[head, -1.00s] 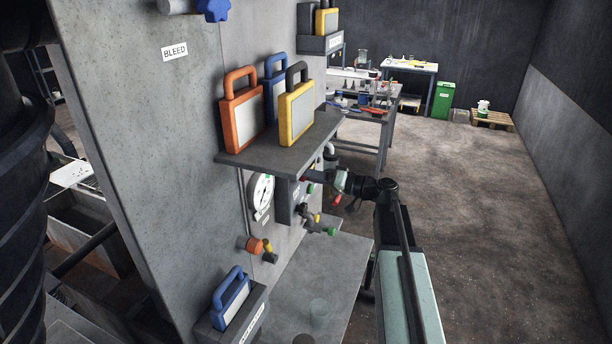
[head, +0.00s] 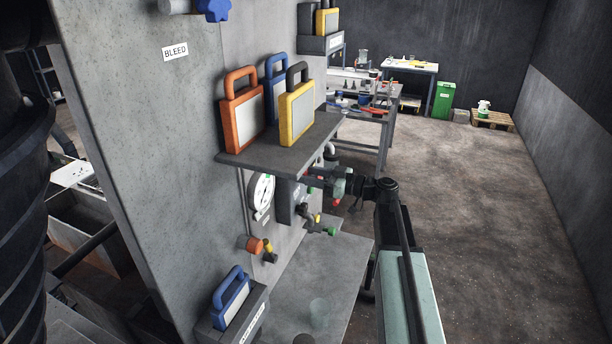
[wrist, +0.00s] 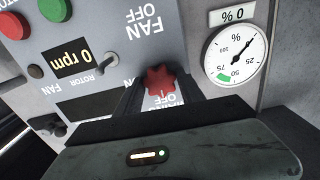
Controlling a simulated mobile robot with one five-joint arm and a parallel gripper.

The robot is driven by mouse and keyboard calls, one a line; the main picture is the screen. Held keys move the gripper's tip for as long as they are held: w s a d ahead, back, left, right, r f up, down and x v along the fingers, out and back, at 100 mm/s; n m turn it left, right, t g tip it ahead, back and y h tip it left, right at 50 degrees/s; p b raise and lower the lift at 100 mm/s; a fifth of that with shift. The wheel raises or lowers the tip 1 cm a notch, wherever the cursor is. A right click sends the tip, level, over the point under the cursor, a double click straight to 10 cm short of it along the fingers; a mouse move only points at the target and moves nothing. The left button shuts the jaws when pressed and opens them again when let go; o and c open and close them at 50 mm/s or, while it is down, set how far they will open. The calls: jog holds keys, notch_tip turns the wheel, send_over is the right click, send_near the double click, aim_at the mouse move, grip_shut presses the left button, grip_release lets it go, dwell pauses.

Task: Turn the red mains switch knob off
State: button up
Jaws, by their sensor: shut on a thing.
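The red star-shaped mains switch knob (wrist: 160,78) is on the grey control panel (wrist: 185,45) in the wrist view. My gripper (wrist: 158,86) is at the panel with one dark finger on each side of the knob, shut on it. A label beside the knob is mostly covered by my gripper, so the knob's pointer setting cannot be read. In the head view, my gripper (head: 311,182) reaches under the shelf to the panel. The knob is hidden there.
In the head view, a shelf (head: 262,160) with several padlock-shaped blocks overhangs my gripper. Open floor (head: 480,210) lies at the right.

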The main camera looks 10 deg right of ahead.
jog(key=shift+d, duration=0.1)
dwell(0.3)
jog(key=o, duration=1.3)
jog(key=v, duration=0.7)
jog(key=shift+s+d, duration=0.2)
jog(key=shift+d, duration=0.1)
jog(key=shift+f, duration=0.15)
